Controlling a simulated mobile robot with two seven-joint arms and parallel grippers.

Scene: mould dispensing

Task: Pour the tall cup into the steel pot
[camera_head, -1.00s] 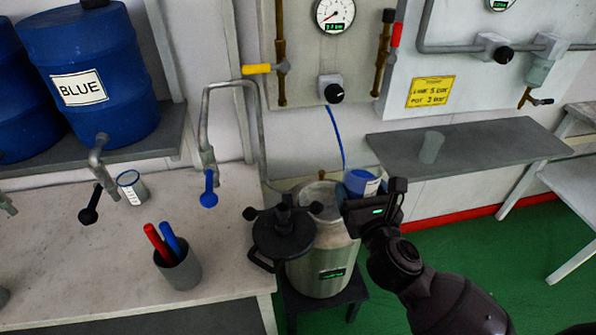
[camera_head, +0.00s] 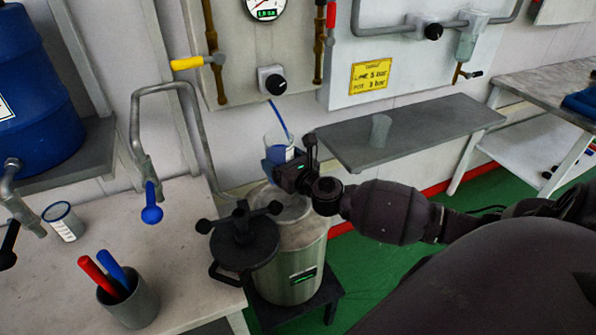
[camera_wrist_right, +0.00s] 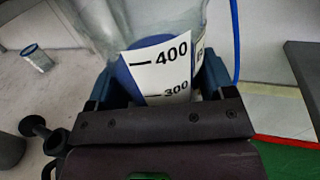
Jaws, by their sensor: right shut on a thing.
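My right gripper (camera_head: 284,168) is shut on the tall cup (camera_head: 279,147), a clear cup with a white label and blue liquid in it. The cup looks roughly upright, above the back rim of the steel pot. In the right wrist view the cup (camera_wrist_right: 160,55) shows the 400 and 300 marks, with its base hidden by the gripper (camera_wrist_right: 150,95). The steel pot (camera_head: 296,262) stands on a low dark stand, its mouth open. Its dark lid (camera_head: 243,243) with knobs is at the pot's front left side. My left gripper is out of view.
The bench at left holds a small clear cup (camera_head: 62,221), a grey holder (camera_head: 134,303) with red and blue sticks, and a blue-handled tap (camera_head: 152,205). A thin blue hose (camera_head: 278,118) hangs behind the cup. A grey shelf (camera_head: 420,130) carries a grey cup (camera_head: 380,130).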

